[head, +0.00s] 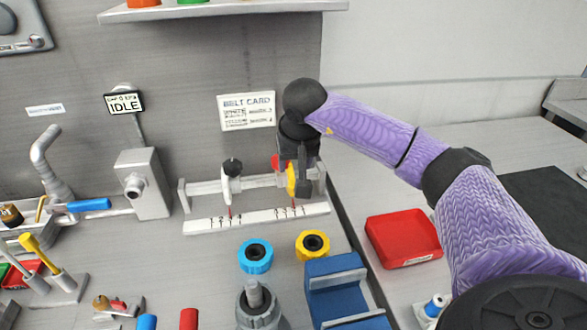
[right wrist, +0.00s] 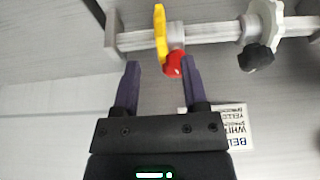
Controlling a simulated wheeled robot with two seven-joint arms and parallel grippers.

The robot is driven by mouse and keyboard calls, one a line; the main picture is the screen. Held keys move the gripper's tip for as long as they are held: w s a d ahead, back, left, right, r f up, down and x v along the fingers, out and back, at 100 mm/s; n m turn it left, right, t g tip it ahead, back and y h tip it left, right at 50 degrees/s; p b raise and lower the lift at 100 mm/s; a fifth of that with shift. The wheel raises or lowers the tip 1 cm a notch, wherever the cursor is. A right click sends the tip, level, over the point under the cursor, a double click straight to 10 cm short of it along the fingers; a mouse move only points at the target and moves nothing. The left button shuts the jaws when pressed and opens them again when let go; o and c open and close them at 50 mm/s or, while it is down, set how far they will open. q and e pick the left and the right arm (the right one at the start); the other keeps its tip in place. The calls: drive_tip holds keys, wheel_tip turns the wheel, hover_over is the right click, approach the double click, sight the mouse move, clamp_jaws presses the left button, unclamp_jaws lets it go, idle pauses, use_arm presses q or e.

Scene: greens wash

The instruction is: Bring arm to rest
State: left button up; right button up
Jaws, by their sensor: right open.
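My right arm (head: 370,130) reaches in from the right in the head view. Its gripper (head: 304,180) is at the right end of a pale rail (head: 205,187), beside a yellow slider (head: 291,179). In the right wrist view the gripper (right wrist: 162,72) is open and empty, its two dark fingers apart. The yellow slider (right wrist: 160,30) and its red knob (right wrist: 174,63) lie just past the fingertips. I cannot tell whether they touch. In the head view the arm partly hides the knob. My left gripper is not in view.
A white slider with a black knob (head: 232,167) sits left on the rail. A white scale strip (head: 255,218) lies in front. Blue (head: 255,256) and yellow (head: 313,245) rings, a blue block (head: 335,285) and a red tray (head: 403,238) stand nearer. A belt card (head: 247,110) hangs behind.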

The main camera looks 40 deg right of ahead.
drive_tip(key=v, duration=0.4)
drive_tip(key=shift+p, duration=0.3)
